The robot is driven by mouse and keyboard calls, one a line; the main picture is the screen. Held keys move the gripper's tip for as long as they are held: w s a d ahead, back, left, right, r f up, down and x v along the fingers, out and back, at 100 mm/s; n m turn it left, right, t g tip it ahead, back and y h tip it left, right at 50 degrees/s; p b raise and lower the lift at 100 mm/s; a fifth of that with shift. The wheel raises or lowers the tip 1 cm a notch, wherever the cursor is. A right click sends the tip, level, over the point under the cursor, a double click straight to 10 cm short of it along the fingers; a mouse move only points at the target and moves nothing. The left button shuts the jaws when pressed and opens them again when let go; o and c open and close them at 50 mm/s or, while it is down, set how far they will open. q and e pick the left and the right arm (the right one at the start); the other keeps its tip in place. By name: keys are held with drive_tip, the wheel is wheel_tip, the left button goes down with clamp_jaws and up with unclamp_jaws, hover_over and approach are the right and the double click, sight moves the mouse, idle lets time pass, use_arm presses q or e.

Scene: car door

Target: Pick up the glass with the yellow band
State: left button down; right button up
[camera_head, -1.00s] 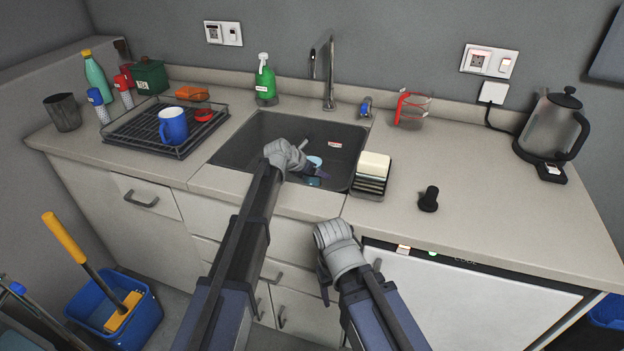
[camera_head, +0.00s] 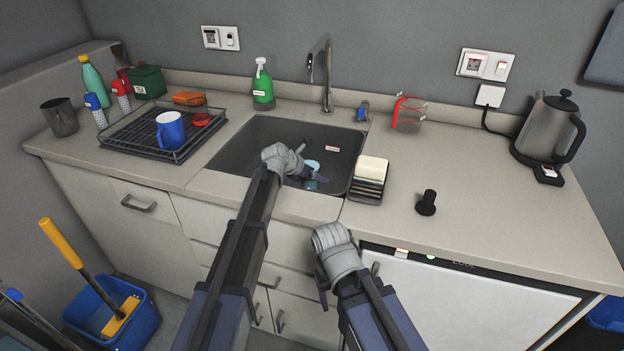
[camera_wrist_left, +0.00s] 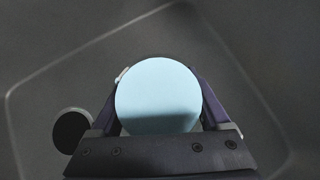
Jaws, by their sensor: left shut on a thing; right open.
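I cannot make out a yellow band on any glass in these views. My left gripper (camera_head: 312,179) is down inside the sink, mostly hidden behind its own wrist. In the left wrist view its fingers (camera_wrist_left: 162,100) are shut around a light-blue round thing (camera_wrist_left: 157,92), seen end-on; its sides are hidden. The same light-blue thing shows small in the sink (camera_head: 313,163) in the head view. My right gripper (camera_head: 322,286) is open and empty, low in front of the cabinet, clear of the counter.
A dark round thing (camera_wrist_left: 71,131) lies beside the left gripper in the sink (camera_head: 240,150). A sponge holder (camera_head: 368,190) stands at the sink's right edge. The tap (camera_head: 327,80) rises behind. A drying rack (camera_head: 130,139) with a blue mug (camera_head: 171,130) stands left. The right counter is mostly clear.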

use_arm(q)
drive_tip(key=shift+r, duration=0.15)
wheel_tip(320, 180, up, 10)
drive_tip(key=p, duration=1)
drive_tip(key=shift+f, duration=0.2)
drive_tip(key=shift+t+h+b, duration=1.6)
drive_tip(key=shift+t+b, duration=0.2)
drive_tip(key=shift+b, duration=1.9)
drive_tip(key=shift+r, duration=0.1)
